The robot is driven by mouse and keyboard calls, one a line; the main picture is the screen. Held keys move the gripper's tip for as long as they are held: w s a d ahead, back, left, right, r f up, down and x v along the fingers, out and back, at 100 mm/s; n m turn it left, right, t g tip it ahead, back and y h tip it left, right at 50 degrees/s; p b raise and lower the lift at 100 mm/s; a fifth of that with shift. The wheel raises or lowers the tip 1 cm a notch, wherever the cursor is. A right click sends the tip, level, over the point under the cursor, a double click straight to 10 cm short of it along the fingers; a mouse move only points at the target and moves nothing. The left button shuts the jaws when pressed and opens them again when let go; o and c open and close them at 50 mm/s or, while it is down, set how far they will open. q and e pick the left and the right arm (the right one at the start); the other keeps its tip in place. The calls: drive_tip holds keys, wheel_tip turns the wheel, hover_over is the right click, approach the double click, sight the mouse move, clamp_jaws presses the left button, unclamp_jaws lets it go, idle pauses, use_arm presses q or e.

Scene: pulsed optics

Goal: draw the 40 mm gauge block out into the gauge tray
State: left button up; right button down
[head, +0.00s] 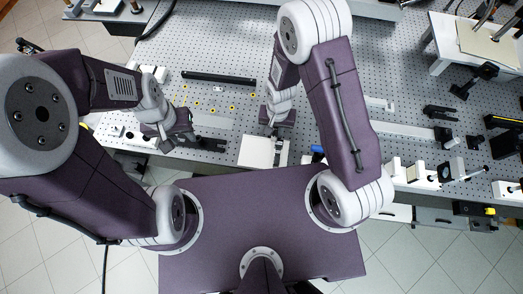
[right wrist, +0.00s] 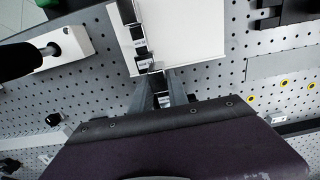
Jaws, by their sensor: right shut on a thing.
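The white gauge tray (head: 256,151) lies on the perforated bench, near its front edge. It also shows in the right wrist view (right wrist: 190,32). A row of dark gauge blocks with small pale labels (right wrist: 138,40) runs along one side of the tray; the labels are too small to read. My right gripper (right wrist: 157,76) is shut on a small block at the near end of this row; its size mark cannot be read. In the head view my right gripper (head: 279,133) is just behind the tray. My left gripper (head: 190,140) is left of the tray, its fingers unclear.
Yellow-ringed holes (head: 208,108) and a black bar (head: 218,79) lie behind the tray. Several optic mounts (head: 450,170) stand along the right front. A blue-ended item (head: 317,150) is right of the tray.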

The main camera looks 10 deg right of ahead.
sight(272, 152)
drive_tip(key=shift+s+a, duration=0.2)
drive_tip(key=shift+s, duration=0.6)
drive_tip(key=shift+s+a, duration=0.25)
drive_tip(key=shift+s, duration=0.5)
drive_tip(key=shift+s+a, duration=0.2)
drive_tip(key=shift+s, duration=0.6)
drive_tip(key=shift+r, duration=0.1)
